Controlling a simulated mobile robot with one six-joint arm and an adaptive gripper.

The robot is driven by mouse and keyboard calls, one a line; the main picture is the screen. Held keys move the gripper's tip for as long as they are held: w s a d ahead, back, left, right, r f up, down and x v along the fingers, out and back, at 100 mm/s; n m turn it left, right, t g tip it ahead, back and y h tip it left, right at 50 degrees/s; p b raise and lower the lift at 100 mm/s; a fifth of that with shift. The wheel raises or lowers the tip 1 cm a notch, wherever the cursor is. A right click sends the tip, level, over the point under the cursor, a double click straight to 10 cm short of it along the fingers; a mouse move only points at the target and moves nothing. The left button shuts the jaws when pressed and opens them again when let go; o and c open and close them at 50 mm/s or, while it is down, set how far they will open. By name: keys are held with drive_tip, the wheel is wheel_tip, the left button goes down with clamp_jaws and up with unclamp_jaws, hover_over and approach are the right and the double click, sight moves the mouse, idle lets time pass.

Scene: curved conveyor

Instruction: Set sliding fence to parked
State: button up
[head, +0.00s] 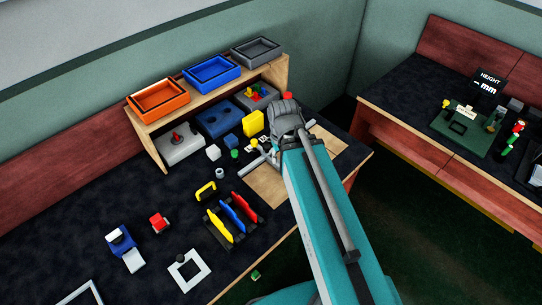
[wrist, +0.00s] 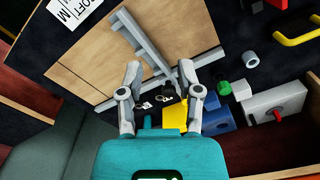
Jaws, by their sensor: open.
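The sliding fence appears to be the grey bar assembly (wrist: 148,45) on a light wooden board (wrist: 190,24). One bar runs lengthwise and a thinner bar crosses near its end. In the head view, part of the grey assembly (head: 257,162) shows at the left of the board (head: 262,188), and my arm hides the rest. My gripper (wrist: 160,70) is open in the wrist view, its two fingers on either side of the lengthwise bar. I cannot tell whether they touch it. The fence's position marks are not clear.
A yellow block (head: 252,123), a blue box (head: 219,119) and small tagged items (wrist: 158,101) lie close by the board. A shelf (head: 149,137) with orange, blue and grey trays stands behind. A rack (head: 226,225) with coloured pieces stands to the left. A second table is at the right.

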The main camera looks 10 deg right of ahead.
drive_tip(key=o, duration=0.3)
drive_tip(key=shift+w, duration=0.25)
drive_tip(key=shift+o, duration=0.2)
drive_tip(key=r+m+p, duration=0.2)
drive_tip(key=m, duration=1.9)
hover_over(267, 146)
drive_tip(key=shift+w+f, duration=0.1)
drive_tip(key=shift+w, duration=0.05)
drive_tip(key=shift+f, duration=0.15)
wheel_tip(267, 146, down, 14)
drive_tip(key=b, duration=1.4)
drive_tip(key=shift+r, duration=0.25)
